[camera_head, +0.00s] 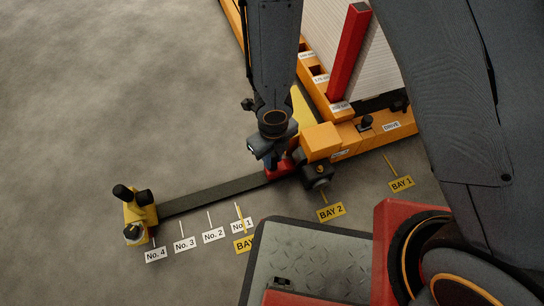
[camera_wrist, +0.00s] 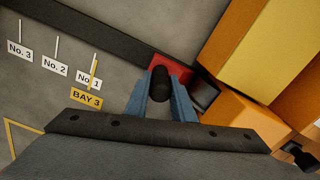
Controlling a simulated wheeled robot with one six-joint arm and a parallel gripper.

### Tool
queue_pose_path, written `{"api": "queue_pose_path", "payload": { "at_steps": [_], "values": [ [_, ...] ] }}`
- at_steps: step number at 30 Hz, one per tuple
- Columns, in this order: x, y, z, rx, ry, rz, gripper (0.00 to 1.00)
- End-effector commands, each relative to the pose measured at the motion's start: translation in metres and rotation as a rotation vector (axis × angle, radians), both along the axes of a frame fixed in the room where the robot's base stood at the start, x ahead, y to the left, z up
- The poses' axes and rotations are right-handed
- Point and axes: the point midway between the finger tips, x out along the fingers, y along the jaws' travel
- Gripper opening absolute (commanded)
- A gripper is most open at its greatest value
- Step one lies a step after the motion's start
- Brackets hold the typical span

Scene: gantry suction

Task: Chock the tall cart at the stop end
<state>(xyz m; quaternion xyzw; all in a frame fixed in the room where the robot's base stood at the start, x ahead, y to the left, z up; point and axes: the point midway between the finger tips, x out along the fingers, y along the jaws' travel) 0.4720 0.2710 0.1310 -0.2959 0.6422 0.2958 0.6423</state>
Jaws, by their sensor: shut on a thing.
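The orange cart (camera_head: 352,133) stands at the right end of the dark rail (camera_head: 215,196), carrying white panels and a red post; a label on it reads DRIVE. A yellow stop (camera_head: 140,212) with black bumpers is at the rail's left end. My gripper (camera_wrist: 160,92) is shut on the black knob of a red chock (camera_wrist: 178,68). In the head view the chock (camera_head: 279,172) is at the rail, close to the cart's dark wheel-like end (camera_head: 317,172). Whether it touches the rail or the cart, I cannot tell. My fingers partly hide it.
Floor labels No. 1 (camera_head: 241,226) to No. 4 (camera_head: 156,255) line the rail's near side. Yellow labels BAY 2 (camera_head: 331,212) and BAY 1 (camera_head: 401,184) lie farther right. The rail between the chock and the stop is clear, and the floor at left is open.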

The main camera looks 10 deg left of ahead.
Motion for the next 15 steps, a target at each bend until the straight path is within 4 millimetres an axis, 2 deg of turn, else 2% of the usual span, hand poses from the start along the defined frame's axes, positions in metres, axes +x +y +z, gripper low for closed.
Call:
{"api": "queue_pose_path", "payload": {
  "at_steps": [15],
  "values": [
    [0.0003, 0.0003, -0.0046, 0.0, 0.0, 0.0, 0.0]
  ]
}}
